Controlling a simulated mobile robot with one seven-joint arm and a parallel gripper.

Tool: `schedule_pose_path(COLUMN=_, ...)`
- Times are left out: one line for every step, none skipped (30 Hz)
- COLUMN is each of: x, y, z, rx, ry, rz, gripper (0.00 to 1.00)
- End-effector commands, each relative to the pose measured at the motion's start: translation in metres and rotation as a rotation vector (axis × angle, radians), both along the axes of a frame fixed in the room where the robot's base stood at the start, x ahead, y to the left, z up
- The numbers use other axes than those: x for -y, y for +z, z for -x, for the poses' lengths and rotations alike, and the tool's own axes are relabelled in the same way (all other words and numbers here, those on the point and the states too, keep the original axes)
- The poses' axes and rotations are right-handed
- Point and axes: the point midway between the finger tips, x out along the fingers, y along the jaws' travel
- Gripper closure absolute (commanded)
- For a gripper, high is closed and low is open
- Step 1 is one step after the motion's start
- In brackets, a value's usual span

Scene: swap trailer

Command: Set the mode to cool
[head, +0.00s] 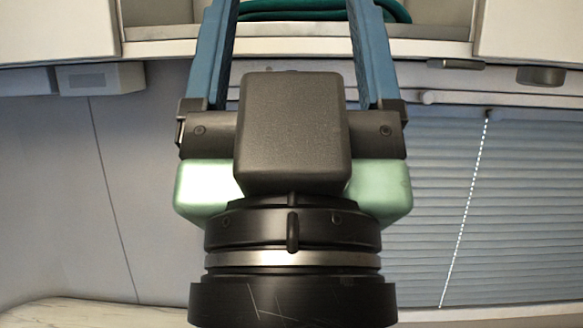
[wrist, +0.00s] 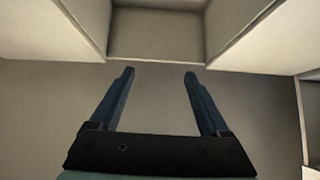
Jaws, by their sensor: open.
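My gripper (wrist: 158,72) is open and empty in the wrist view, with its two blue fingers apart and pointing up toward an open cubby. In the head view the gripper fills the middle, its fingers reaching up past the lower edge of the overhead cabinets. No mode control that I can identify shows in either view. A small light grey box (head: 101,78) is fixed under the cabinet at the left in the head view; I cannot tell what it is.
Overhead cabinets (head: 530,30) run across the top, with an open shelf (head: 150,47) holding a green coiled item (head: 290,8). Blinds (head: 510,200) with a pull cord hang at the right. The wrist view shows an open cubby (wrist: 157,30) between pale cabinet panels. The left wall is bare.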

Motion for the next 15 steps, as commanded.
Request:
schedule_pose_path(x=-0.0001, y=-0.0003, z=-0.0004, rx=-0.001, ry=0.001, rz=-0.001, gripper=0.31)
schedule_pose_path(x=-0.0001, y=-0.0004, z=-0.0004, rx=-0.001, ry=0.001, rz=-0.001, gripper=0.36)
schedule_pose_path(x=-0.0002, y=-0.0004, z=-0.0004, rx=-0.002, ry=0.001, rz=-0.001, gripper=0.43)
schedule_pose_path(x=-0.0002, y=-0.0005, z=-0.0005, rx=-0.002, ry=0.001, rz=-0.001, gripper=0.49)
schedule_pose_path(x=-0.0002, y=-0.0005, z=-0.0006, rx=-0.002, ry=0.001, rz=-0.001, gripper=0.54)
schedule_pose_path(x=-0.0002, y=-0.0005, z=-0.0006, rx=-0.002, ry=0.001, rz=-0.001, gripper=0.61)
schedule_pose_path(x=-0.0002, y=-0.0006, z=-0.0007, rx=-0.002, ry=0.001, rz=-0.001, gripper=0.67)
schedule_pose_path(x=-0.0002, y=-0.0006, z=-0.0007, rx=-0.002, ry=0.001, rz=-0.001, gripper=0.72)
schedule_pose_path(x=-0.0003, y=-0.0007, z=-0.0007, rx=-0.003, ry=0.001, rz=-0.001, gripper=0.79)
schedule_pose_path(x=-0.0003, y=-0.0007, z=-0.0007, rx=-0.003, ry=0.002, rz=-0.001, gripper=0.85)
schedule_pose_path(x=-0.0003, y=-0.0006, z=-0.0008, rx=-0.003, ry=0.001, rz=-0.001, gripper=0.9)
schedule_pose_path(x=-0.0003, y=-0.0007, z=-0.0009, rx=-0.003, ry=0.002, rz=-0.001, gripper=0.97)
schedule_pose_path(x=-0.0003, y=-0.0007, z=-0.0009, rx=-0.003, ry=0.002, rz=-0.001, gripper=1.0)
schedule_pose_path(x=-0.0003, y=-0.0007, z=-0.0009, rx=-0.003, ry=0.002, rz=-0.001, gripper=1.0)
schedule_pose_path(x=-0.0003, y=-0.0008, z=-0.0009, rx=-0.003, ry=0.002, rz=-0.001, gripper=1.0)
